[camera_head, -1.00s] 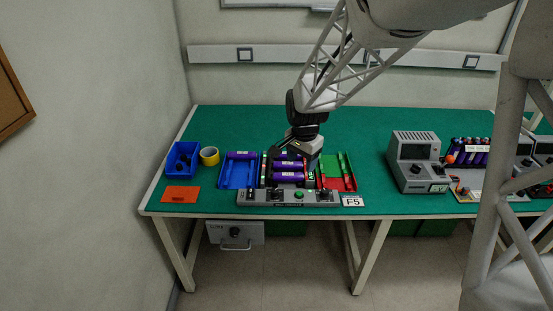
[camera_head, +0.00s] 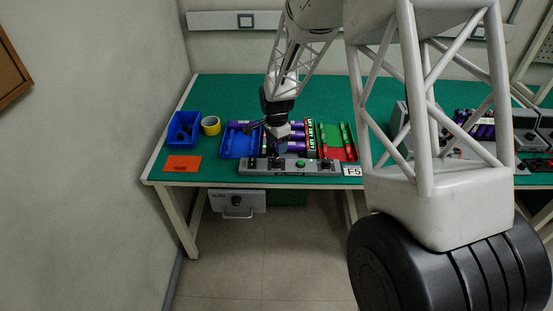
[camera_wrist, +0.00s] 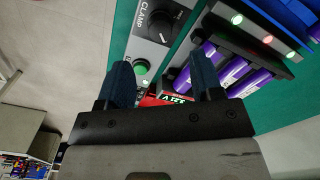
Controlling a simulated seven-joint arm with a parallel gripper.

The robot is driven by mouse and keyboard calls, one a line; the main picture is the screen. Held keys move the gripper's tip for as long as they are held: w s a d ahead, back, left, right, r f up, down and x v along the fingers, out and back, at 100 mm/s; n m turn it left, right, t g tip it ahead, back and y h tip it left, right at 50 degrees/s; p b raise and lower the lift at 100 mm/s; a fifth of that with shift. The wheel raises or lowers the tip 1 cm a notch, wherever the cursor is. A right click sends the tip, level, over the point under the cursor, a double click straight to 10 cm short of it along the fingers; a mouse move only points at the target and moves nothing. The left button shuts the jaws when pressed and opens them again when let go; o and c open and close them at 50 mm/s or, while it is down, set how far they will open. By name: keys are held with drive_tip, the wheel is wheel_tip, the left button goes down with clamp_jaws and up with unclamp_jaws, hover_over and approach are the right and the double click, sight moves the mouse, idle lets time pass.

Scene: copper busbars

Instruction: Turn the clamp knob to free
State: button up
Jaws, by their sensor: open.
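The clamp knob (camera_wrist: 160,22) is a dark round knob on a grey panel beside the word CLAMP, near the top of the wrist view. Small marks sit around it; I cannot tell its exact setting. In the head view the grey panel (camera_head: 245,168) lies along the table's front edge, with the knob (camera_head: 277,162) left of the green button. My gripper (camera_wrist: 161,62) is open and empty, its two dark blue fingers apart. In the wrist view the knob lies beyond the fingertips. In the head view my gripper (camera_head: 282,146) hangs over the panel's left half.
A green button (camera_wrist: 141,66) is beside the knob. Purple cells (camera_wrist: 215,65) and small indicator lights are behind the panel. An orange card (camera_head: 182,163) lies left on the green table.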

sight(277, 159)
idle(0.3)
drive_tip(key=shift+f, duration=3.9)
drive_tip(key=c, duration=0.9)
